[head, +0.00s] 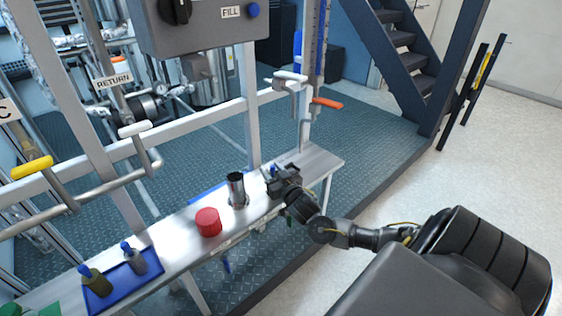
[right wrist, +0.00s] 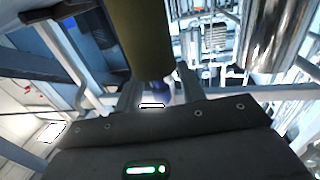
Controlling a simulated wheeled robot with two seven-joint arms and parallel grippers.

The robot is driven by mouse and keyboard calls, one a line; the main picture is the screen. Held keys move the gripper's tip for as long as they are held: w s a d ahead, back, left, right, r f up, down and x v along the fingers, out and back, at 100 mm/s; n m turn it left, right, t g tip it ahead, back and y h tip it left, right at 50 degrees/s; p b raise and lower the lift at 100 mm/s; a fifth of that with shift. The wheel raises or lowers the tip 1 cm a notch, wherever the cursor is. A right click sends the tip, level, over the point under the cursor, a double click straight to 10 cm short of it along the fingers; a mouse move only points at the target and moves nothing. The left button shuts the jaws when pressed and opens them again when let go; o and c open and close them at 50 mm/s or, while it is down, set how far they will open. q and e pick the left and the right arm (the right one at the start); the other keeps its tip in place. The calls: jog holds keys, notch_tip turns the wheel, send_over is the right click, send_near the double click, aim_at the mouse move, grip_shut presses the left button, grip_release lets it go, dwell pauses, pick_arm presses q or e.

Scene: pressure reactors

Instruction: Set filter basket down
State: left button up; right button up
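My right gripper (head: 275,182) is low over the right part of the metal bench (head: 315,160), just right of an upright steel cylinder (head: 236,188). In the right wrist view, an olive cylinder (right wrist: 138,38), which I take as the filter basket, extends from between the fingers (right wrist: 160,92). A dark blue part of it sits between them, and they look closed on it. In the head view the gripper hides the basket, so I cannot tell whether it touches the bench. The steel cylinder also shows in the right wrist view (right wrist: 278,32). My left gripper is out of view.
A red round container (head: 208,222) stands left of the steel cylinder. A blue tray (head: 127,290) holds two blue-topped pieces, one olive (head: 95,281) and one grey (head: 135,260). A rail (head: 200,125) runs behind the bench.

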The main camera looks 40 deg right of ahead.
jog(key=v, duration=1.1)
jog(key=s+a+f+n+g+y, duration=0.1)
jog(key=s+a+f+g, duration=0.15)
jog(key=f, duration=0.55)
jog(key=s+a+f+g, duration=0.2)
jog(key=s+f+g, duration=0.15)
jog(key=f, duration=0.45)
jog(key=s+a+f+n+g+y, duration=0.1)
jog(key=s+a+f+g, duration=0.2)
jog(key=f, duration=0.5)
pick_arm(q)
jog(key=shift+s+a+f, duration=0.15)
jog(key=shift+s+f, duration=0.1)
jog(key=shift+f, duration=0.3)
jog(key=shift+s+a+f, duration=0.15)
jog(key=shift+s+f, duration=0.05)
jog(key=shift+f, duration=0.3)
pick_arm(e)
jog(key=s+a+f+n+g+y, duration=0.1)
jog(key=s+a+f+g, duration=0.2)
jog(key=s+a+f, duration=0.2)
jog(key=s+a+f+n+g+y, duration=0.1)
jog(key=s+a+f+g, duration=0.2)
jog(key=s+a+f, duration=0.3)
jog(key=s+f, duration=0.1)
jog(key=s, duration=0.3)
jog(key=shift+s+f+n, duration=0.4)
jog(key=shift+a, duration=0.1)
